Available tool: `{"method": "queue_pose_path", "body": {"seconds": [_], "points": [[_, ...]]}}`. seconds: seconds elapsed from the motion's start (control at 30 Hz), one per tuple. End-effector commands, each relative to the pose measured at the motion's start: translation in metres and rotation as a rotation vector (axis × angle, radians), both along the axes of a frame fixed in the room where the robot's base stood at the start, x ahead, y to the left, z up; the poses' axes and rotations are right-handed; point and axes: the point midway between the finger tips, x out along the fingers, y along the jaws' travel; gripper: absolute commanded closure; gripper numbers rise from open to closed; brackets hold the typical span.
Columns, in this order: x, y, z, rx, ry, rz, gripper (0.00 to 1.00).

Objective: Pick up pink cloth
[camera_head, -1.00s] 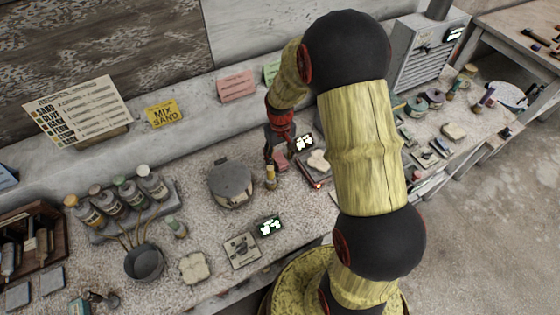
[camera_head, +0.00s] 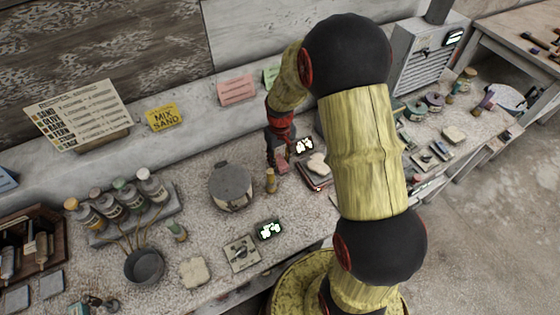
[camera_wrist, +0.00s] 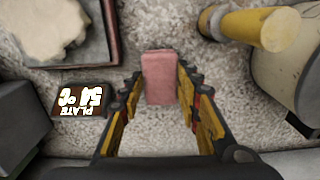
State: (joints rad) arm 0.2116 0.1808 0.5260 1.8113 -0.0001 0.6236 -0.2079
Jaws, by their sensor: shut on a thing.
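The pink cloth (camera_wrist: 160,68) is a small folded, block-like piece in the middle of the wrist view. My gripper (camera_wrist: 160,84) has its yellow and black fingers on either side of the near part of the cloth and is shut on it. The far end of the cloth sticks out beyond the fingertips. In the head view, my gripper (camera_head: 277,158) is low over the speckled bench, with a bit of the cloth (camera_head: 283,164) showing beside it. The fingertips are too small there to tell details.
A plate display (camera_wrist: 82,100) and a dark-edged tray with a pale lump (camera_wrist: 48,28) lie left of the cloth in the wrist view. A yellow-topped cylinder (camera_wrist: 262,30) stands to the right, near a round lidded pot (camera_head: 232,186). Bare bench surrounds the cloth.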

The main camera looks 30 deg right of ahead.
Motion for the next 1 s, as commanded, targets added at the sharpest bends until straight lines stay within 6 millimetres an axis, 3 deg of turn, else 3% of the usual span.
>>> {"method": "queue_pose_path", "body": {"seconds": [0.23,0.57,0.8,1.0], "points": [[-0.001,-0.001,0.033,-0.001,-0.003,-0.001,0.85],[-0.048,-0.02,0.091,-0.001,-0.004,-0.002,0.85],[-0.092,-0.038,0.11,-0.001,-0.002,-0.004,0.85],[-0.116,-0.048,0.12,0.0,-0.001,-0.002,0.85]]}}
